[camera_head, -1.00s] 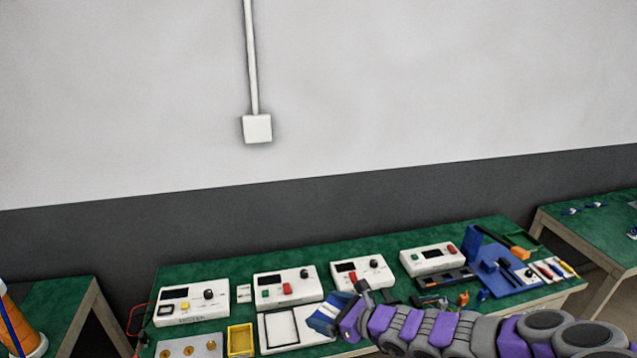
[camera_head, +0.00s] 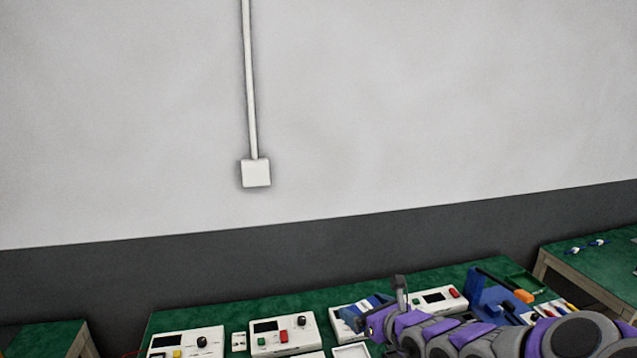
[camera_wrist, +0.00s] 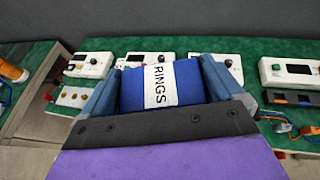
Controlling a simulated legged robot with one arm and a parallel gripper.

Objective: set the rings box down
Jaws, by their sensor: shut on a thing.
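The rings box (camera_wrist: 189,82) is blue with a white label reading RINGS. In the wrist view it sits between the two blue-grey fingers of my gripper (camera_wrist: 160,88), which is shut on it. In the head view my gripper (camera_head: 372,315) is above the green bench, in front of the third white control unit (camera_head: 346,318) and partly covering it. The box shows there only as a small blue and white patch, mostly hidden by my gripper. The box's underside and its gap to the bench cannot be seen.
White control units (camera_head: 282,333) (camera_head: 186,343) stand in a row on the green bench (camera_head: 240,308). A blue fixture (camera_head: 492,292) and small tools are at the right. Other benches (camera_head: 600,262) flank this one. A grey-white wall is behind.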

